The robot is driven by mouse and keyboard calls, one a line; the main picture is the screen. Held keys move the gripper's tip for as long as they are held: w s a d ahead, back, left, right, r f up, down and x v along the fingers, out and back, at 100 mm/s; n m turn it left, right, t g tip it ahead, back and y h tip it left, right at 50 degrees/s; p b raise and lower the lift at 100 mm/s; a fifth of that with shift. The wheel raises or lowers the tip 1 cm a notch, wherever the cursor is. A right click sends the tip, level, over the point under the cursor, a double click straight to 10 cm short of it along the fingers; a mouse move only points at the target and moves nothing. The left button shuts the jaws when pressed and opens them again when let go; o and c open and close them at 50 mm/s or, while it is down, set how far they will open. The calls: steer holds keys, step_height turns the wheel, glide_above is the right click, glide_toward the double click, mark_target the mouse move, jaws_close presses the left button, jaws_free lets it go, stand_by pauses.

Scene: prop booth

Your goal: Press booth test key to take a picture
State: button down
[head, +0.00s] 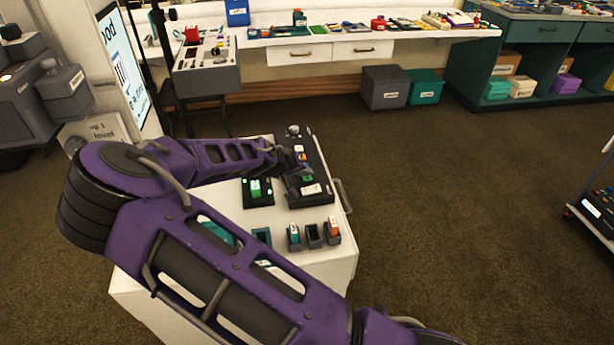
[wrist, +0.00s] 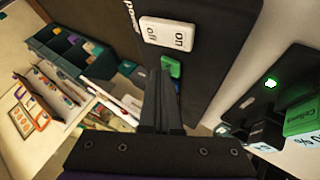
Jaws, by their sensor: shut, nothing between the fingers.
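A black panel (head: 319,160) lies on the white cart top, and its dark face (wrist: 205,75) fills the upper middle of the wrist view. A white on/off switch (wrist: 167,33) marked "power" sits on it and also shows in the head view (head: 311,189). A small green key (wrist: 171,66) sits close to the switch, partly hidden behind my fingertips. No label reading "test" is legible. My gripper (wrist: 162,78) is shut and empty, its tips at the near edge of the green key in the picture. I cannot tell whether they touch it.
Beside the panel stands a black device (wrist: 265,98) with a lit green light and a green block (wrist: 303,118). Small holders (head: 313,236) with coloured pieces line the front of the cart (head: 340,262). A screen (head: 128,70) stands at left.

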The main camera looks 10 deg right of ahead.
mark_target(305, 179)
stand_by(0.4)
steer(key=shift+r+p, duration=0.6)
steer(key=shift+r, duration=0.1)
steer(key=shift+r+p, duration=1.95)
steer(key=shift+r, duration=0.65)
